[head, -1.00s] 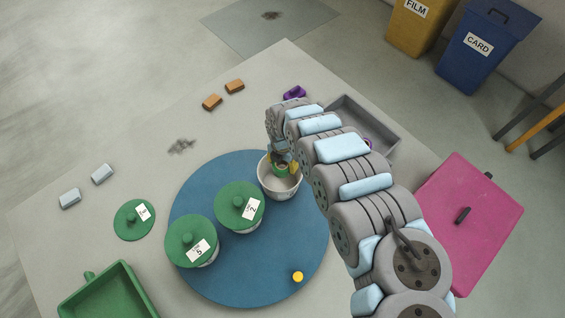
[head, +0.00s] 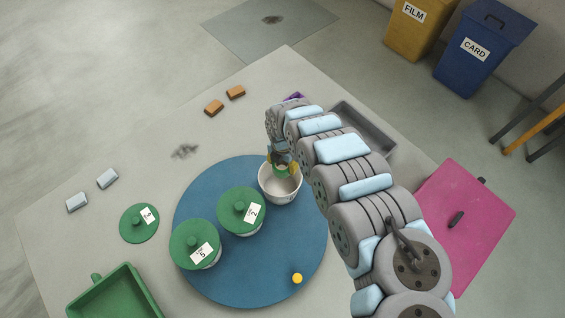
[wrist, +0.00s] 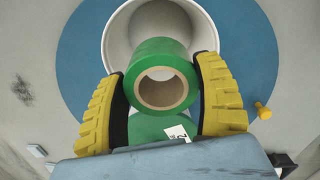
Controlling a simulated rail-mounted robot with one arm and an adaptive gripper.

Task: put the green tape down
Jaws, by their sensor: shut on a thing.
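The green tape (wrist: 147,50) is a roll with a brown cardboard core. My gripper (wrist: 160,76) is shut on it, a yellow-padded finger on either side. In the head view the green tape (head: 281,169) shows at the mouth of an open white pot (head: 283,196), partly hidden by my gripper (head: 281,160). The white pot (wrist: 118,38) lies behind the tape in the wrist view. I cannot tell whether the tape touches the pot.
The pot stands on a blue round turntable (head: 262,270) with two green-lidded pots (head: 196,243) (head: 241,210) and a yellow peg (head: 297,278). A loose green lid (head: 138,224) lies left. A grey tray (head: 372,138), partly behind my arm, and a green bin (head: 112,298) flank it.

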